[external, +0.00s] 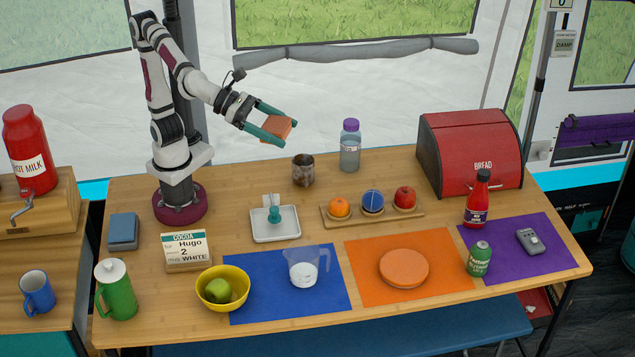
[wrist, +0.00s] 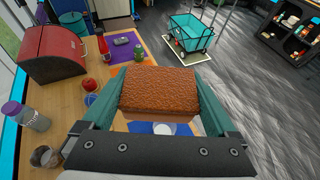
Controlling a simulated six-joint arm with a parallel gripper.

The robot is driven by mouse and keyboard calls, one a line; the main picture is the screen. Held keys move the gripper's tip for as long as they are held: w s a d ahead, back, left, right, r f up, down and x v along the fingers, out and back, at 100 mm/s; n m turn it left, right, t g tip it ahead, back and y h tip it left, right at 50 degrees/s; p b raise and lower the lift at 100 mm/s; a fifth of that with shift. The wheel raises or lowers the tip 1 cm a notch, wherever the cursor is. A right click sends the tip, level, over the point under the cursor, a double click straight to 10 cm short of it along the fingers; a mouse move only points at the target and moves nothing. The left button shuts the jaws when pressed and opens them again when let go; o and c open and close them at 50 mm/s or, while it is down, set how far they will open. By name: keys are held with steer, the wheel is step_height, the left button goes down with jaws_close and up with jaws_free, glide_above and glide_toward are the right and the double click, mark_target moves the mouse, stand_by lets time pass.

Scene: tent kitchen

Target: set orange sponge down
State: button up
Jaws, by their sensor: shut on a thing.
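The orange sponge (external: 278,128) is a small block held in the air above the back half of the wooden table (external: 235,188). My gripper (external: 272,126) is shut on it, with a teal finger on each side. In the wrist view the sponge (wrist: 158,91) fills the space between the two teal fingers of my gripper (wrist: 157,100); its rough brown-orange face shows. The sponge touches nothing but the fingers. It hides part of the table in the wrist view.
Below are a metal cup (external: 303,170), a white tray (external: 275,236) with a teal item, and a wooden fruit holder (external: 372,221). A bottle (external: 350,146) and red bread box (external: 470,150) stand behind. Mats in blue (external: 250,305), orange (external: 366,285) and purple (external: 510,265) lie in front, partly occupied.

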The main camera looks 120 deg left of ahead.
steer(key=s+a+f+n+g+y, duration=0.3)
steer(key=f+n+g+y, duration=0.15)
steer(key=f, duration=0.35)
steer(key=s+a+f+n+g+y, duration=0.2)
steer(key=a+f+n+g+y, duration=0.25)
steer(key=f, duration=0.25)
steer(key=s+d+f+n+g+h, duration=0.2)
steer(key=s+f+n+g+h, duration=0.1)
steer(key=s+f+n+g, duration=0.85)
steer(key=s+d+f+n+h, duration=0.1)
steer(key=d+n+h, duration=0.5)
steer(key=n+h, duration=0.55)
steer(key=d+f+n+h, duration=0.1)
steer(key=d+n+h, duration=0.4)
steer(key=n+h, duration=0.65)
steer(key=w+d+n+t, duration=0.1)
steer(key=w+n+t, duration=0.3)
steer(key=n+t, duration=0.25)
steer(key=shift+t+h, duration=0.3)
steer(key=shift+t, duration=0.3)
steer(key=f, duration=0.9)
steer(key=shift+w+d+f, duration=0.15)
steer(key=shift+w+f, duration=0.1)
steer(key=shift+f, duration=0.05)
